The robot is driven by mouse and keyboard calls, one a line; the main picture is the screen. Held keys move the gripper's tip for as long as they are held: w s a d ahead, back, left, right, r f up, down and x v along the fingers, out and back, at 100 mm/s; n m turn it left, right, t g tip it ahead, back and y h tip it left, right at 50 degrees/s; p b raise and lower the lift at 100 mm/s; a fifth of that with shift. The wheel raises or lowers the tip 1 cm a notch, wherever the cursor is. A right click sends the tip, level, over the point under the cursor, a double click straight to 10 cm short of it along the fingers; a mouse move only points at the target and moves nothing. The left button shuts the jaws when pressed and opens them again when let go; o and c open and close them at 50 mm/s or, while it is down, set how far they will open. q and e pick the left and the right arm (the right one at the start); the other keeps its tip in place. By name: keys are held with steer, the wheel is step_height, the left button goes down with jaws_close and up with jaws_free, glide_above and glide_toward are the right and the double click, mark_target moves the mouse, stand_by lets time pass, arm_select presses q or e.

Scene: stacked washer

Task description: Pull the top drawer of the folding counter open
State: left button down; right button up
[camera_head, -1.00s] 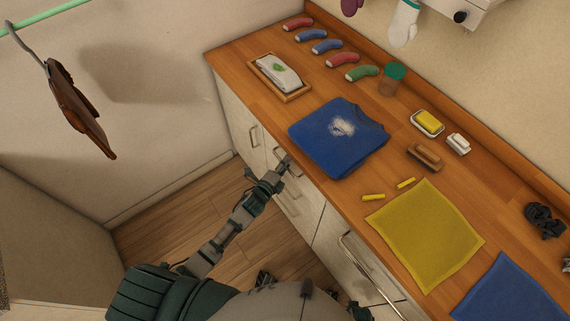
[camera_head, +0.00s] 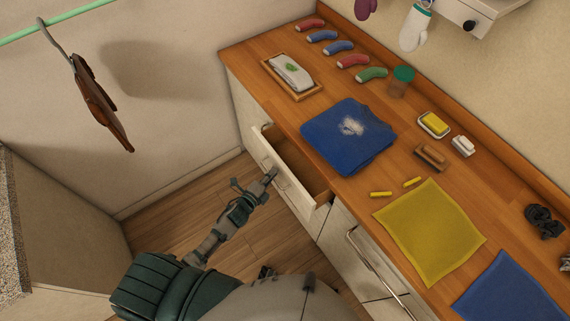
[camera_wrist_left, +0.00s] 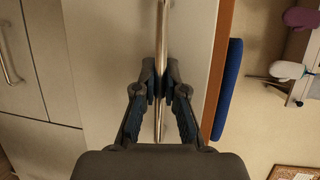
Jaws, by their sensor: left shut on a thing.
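The folding counter (camera_head: 490,197) has a wooden top and pale fronts below. Its top drawer (camera_head: 291,186) is pulled partly out, and its wooden inside (camera_head: 312,177) shows behind the front. My left gripper (camera_head: 270,176) is at the drawer front. In the left wrist view my left gripper (camera_wrist_left: 160,80) has its fingers closed around the drawer's metal bar handle (camera_wrist_left: 163,38). The inside of the drawer that shows looks empty. My right gripper is not in view.
A folded blue shirt (camera_head: 340,142) lies on the counter above the drawer. A yellow cloth (camera_head: 428,235), a soap dish (camera_head: 433,125) and rolled socks (camera_head: 353,61) also lie on top. A brown item (camera_head: 95,105) hangs from a rail at left. Floor (camera_head: 180,206) shows left of the drawer.

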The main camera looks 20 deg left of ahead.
arm_select(q)
steer(key=s+a+p, duration=0.3)
steer(key=s+a, duration=0.9)
steer(key=s, duration=0.3)
steer(key=shift+s+f, duration=0.25)
steer(key=shift+s, duration=0.15)
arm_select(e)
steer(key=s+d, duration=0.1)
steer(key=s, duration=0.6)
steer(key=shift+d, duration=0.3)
arm_select(q)
steer(key=c, duration=1.4)
jaws_free()
steer(key=shift+o, duration=0.9)
steer(key=shift+w, duration=0.1)
steer(key=shift+r, duration=0.1)
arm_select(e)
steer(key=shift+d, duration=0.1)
